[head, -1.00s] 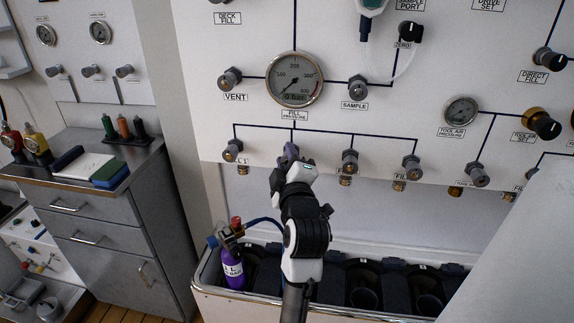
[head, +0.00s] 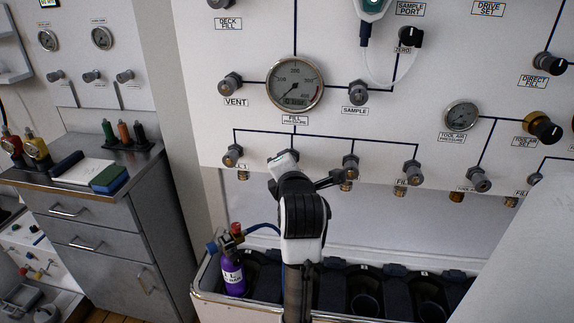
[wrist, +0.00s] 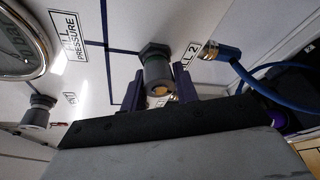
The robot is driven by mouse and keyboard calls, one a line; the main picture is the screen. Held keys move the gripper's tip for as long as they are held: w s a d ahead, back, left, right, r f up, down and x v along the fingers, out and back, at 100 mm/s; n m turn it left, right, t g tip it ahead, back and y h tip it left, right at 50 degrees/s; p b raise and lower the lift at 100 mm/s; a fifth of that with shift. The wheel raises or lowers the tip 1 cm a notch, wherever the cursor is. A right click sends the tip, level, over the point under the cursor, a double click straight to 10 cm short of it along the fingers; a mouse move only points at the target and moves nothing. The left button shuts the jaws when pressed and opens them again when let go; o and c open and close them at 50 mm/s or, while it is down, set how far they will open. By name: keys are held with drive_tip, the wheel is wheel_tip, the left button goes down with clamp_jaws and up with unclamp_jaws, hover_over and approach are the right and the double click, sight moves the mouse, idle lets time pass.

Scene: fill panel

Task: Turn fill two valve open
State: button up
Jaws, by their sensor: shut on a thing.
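The fill two valve (wrist: 157,68) is a dark grey knob with an orange-brown centre on the white panel, beside a partly covered label ending in "LL 2" in the wrist view. My gripper (wrist: 158,90) has its two purple fingers on either side of this knob and is shut on it. In the head view my gripper (head: 284,160) covers the valve, second from the left in the lower row. The knob's turn position cannot be told.
The fill one valve (head: 232,155) is close on the left, and another fill valve (head: 350,166) on the right. The fill pressure gauge (head: 295,84) is above. A purple cylinder (head: 232,274) with a blue hose (wrist: 262,76) stands in the trough below.

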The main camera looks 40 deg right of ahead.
drive_tip(key=n+g+h, duration=0.1)
drive_tip(key=n+g, duration=0.1)
drive_tip(key=n, duration=0.2)
drive_tip(key=shift+s+d, duration=0.1)
drive_tip(key=shift+n+g+h, duration=0.6)
drive_tip(key=shift+n+g, duration=0.3)
drive_tip(key=shift+n, duration=0.8)
drive_tip(key=o, duration=1)
drive_tip(key=shift+c, duration=0.2)
